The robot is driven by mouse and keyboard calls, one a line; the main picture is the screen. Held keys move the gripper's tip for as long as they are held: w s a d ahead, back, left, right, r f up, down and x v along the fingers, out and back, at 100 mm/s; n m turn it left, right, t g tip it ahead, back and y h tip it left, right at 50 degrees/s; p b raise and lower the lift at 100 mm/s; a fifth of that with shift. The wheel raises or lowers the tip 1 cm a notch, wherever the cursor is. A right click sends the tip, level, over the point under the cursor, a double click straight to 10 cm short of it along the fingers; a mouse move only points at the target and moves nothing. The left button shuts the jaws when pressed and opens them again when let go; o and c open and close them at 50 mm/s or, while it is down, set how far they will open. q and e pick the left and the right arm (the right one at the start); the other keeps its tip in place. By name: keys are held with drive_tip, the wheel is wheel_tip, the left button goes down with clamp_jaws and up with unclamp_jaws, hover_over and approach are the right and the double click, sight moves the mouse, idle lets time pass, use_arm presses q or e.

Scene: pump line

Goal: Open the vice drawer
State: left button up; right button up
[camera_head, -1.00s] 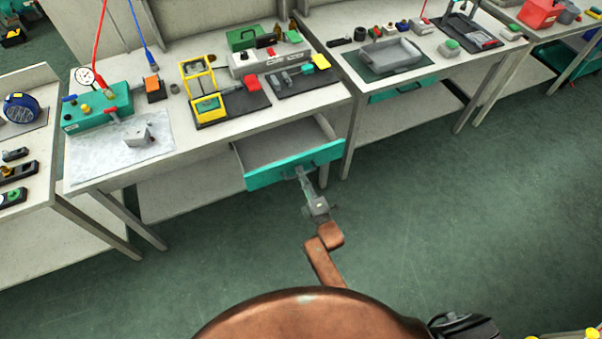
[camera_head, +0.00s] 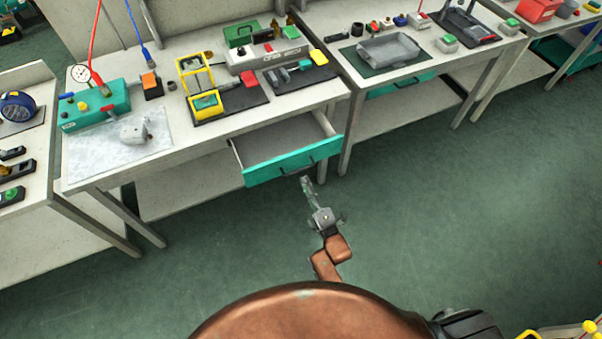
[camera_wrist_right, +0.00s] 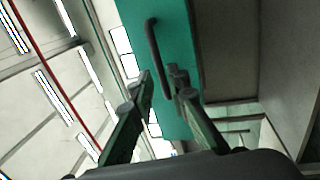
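The vice drawer (camera_head: 262,174) has a teal front and hangs pulled out under the middle bench. Its grey inside (camera_head: 285,142) shows in the head view and looks empty. In the right wrist view its teal front (camera_wrist_right: 182,45) carries a dark bar handle (camera_wrist_right: 154,50). My left gripper is in neither view.
The middle bench (camera_head: 225,137) holds a teal gauge box (camera_head: 95,108), a yellow frame (camera_head: 205,103) and several small parts. A second teal drawer (camera_head: 400,86) sits under the bench to the right, nearly shut. The green floor (camera_head: 440,200) in front is clear.

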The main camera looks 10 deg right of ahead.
drive_tip(key=v, duration=0.5)
drive_tip(key=shift+s+d+f, duration=0.1)
drive_tip(key=shift+s, duration=0.25)
